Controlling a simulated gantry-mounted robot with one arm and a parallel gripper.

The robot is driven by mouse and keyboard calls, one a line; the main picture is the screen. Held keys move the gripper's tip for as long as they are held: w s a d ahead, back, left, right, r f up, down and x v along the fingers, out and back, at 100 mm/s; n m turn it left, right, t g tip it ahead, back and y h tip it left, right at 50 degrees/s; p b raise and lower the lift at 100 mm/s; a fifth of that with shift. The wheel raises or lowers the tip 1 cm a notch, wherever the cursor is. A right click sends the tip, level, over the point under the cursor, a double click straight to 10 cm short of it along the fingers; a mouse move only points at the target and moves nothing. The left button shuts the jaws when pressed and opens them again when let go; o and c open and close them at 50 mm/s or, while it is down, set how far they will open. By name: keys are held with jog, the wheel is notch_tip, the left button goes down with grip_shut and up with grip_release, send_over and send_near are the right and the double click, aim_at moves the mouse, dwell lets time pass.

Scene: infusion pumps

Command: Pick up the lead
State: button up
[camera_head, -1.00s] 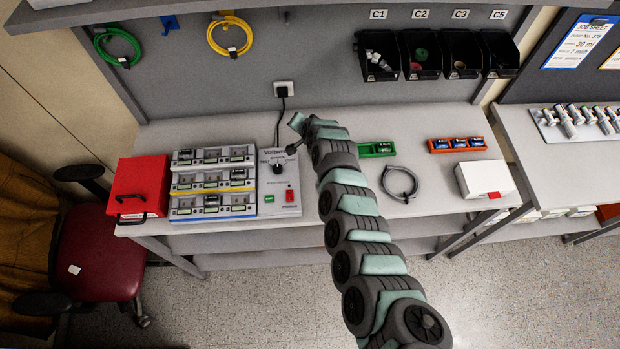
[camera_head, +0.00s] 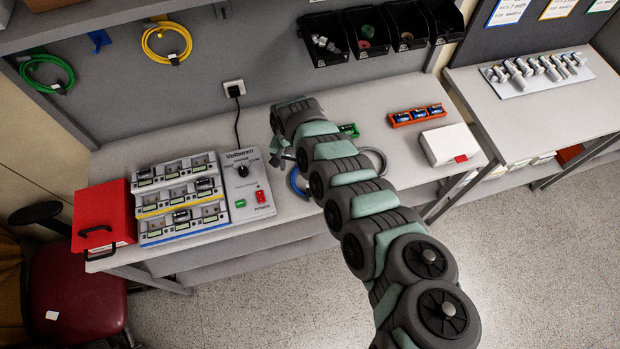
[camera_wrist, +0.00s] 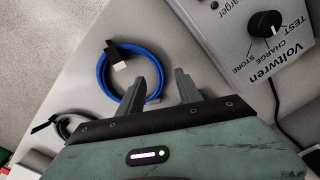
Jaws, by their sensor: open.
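A coiled blue lead (camera_wrist: 102,76) lies on the bench in the wrist view, with a dark tie and a pale plug end inside its ring. My open gripper (camera_wrist: 167,76) is above the bench, its left finger overlapping the ring's right side in the picture and its right finger beyond it. I cannot tell whether they touch. In the head view, part of the blue lead (camera_head: 293,183) shows beside my gripper (camera_head: 284,157); my arm hides the rest. A grey coiled lead (camera_head: 381,158) lies farther right, partly hidden by my arm.
The Voltwren charger (camera_head: 245,186) and the pump rack (camera_head: 178,200) stand left of my gripper, with a red case (camera_head: 103,213) beyond. A green lead (camera_head: 47,72) and a yellow lead (camera_head: 167,42) hang on the wall. A white box (camera_head: 449,145) stands right.

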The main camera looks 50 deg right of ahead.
aim_at(293, 175)
notch_tip(293, 175, down, 5)
jog(key=shift+s+d+b, duration=0.1)
jog(key=shift+b, duration=0.55)
jog(key=shift+c, duration=0.3)
grip_shut()
